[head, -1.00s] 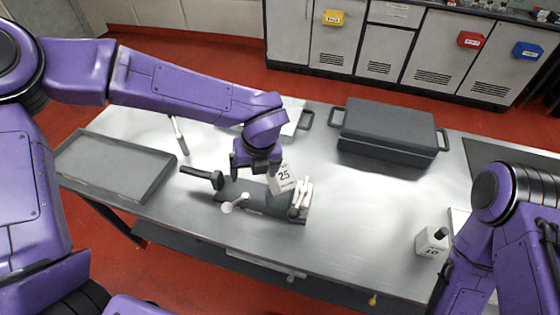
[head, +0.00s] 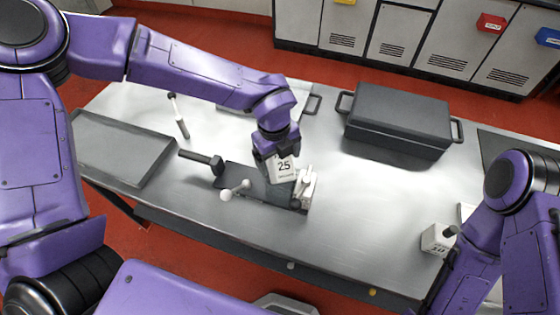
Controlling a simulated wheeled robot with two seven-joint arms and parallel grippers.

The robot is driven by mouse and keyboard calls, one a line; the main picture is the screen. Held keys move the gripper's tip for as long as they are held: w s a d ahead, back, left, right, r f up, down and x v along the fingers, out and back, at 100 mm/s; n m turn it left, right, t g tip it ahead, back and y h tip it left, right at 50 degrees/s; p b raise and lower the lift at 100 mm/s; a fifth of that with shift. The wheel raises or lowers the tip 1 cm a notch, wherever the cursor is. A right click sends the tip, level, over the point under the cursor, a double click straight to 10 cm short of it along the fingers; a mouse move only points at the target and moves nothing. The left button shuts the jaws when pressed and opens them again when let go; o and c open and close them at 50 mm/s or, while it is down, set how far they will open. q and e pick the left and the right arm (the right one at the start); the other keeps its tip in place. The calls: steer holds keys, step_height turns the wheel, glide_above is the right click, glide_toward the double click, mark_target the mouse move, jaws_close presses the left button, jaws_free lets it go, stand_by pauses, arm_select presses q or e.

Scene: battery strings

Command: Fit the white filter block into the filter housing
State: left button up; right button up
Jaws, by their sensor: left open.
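A white block marked 25 (head: 284,171) stands at the dark grey housing (head: 245,178) on the metal table. It looks nearly upright; whether its base is fully inside the housing is hidden. My left gripper (head: 274,153) is open at the block's top, its fingers close around or beside it; contact cannot be told. A white clamp-like part (head: 306,186) is at the housing's right end. White ball-ended levers (head: 233,191) and a black handle (head: 203,160) are at its left. My right gripper is out of view; only my right arm shows.
A white block marked 10 (head: 436,240) with a black knob stands at the right. A dark lidded case (head: 398,122) is at the back, a grey tray (head: 118,148) at the left. The table's middle right is clear.

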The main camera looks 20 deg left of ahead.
arm_select(q)
steer(key=shift+f, duration=0.9)
steer(key=shift+s, duration=0.1)
steer(key=c, duration=0.9)
